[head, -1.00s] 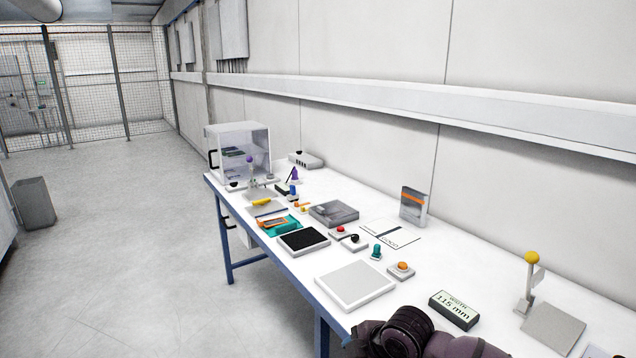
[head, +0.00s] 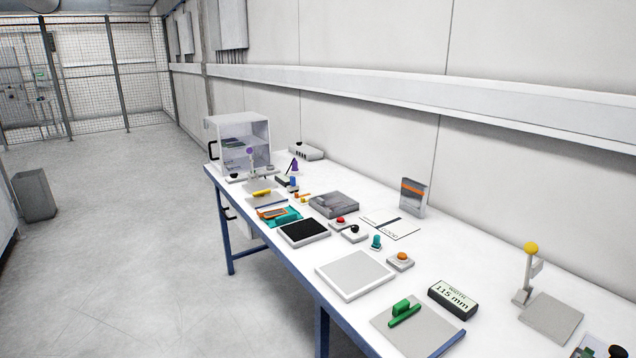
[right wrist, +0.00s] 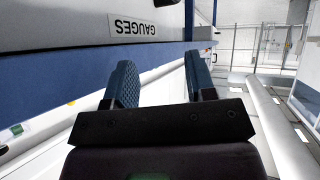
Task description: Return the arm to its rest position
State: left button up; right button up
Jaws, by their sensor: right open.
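My right gripper (right wrist: 160,85) shows in the right wrist view, with its two blue ridged fingers apart and nothing between them. It is beside the bench's blue edge, near a panel labelled GAUGES (right wrist: 153,28). In the head view the right arm is out of sight, apart from a possible dark sliver at the lower right corner. My left gripper is not in either view.
The long white bench (head: 450,262) runs along the wall. On it are a grey plate with a green-handled tool (head: 404,312), a width display (head: 453,297), a white pad (head: 355,275) and a clear cabinet (head: 240,143). The floor to the left (head: 120,260) is open.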

jog(key=s+d+f+m+h, duration=0.2)
jog(key=s+d, duration=0.2)
jog(key=s, duration=0.2)
notch_tip(320, 180, down, 9)
jog(key=b, duration=1)
jog(key=shift+f, duration=0.2)
jog(key=shift+s, duration=0.1)
jog(key=shift+c, duration=0.9)
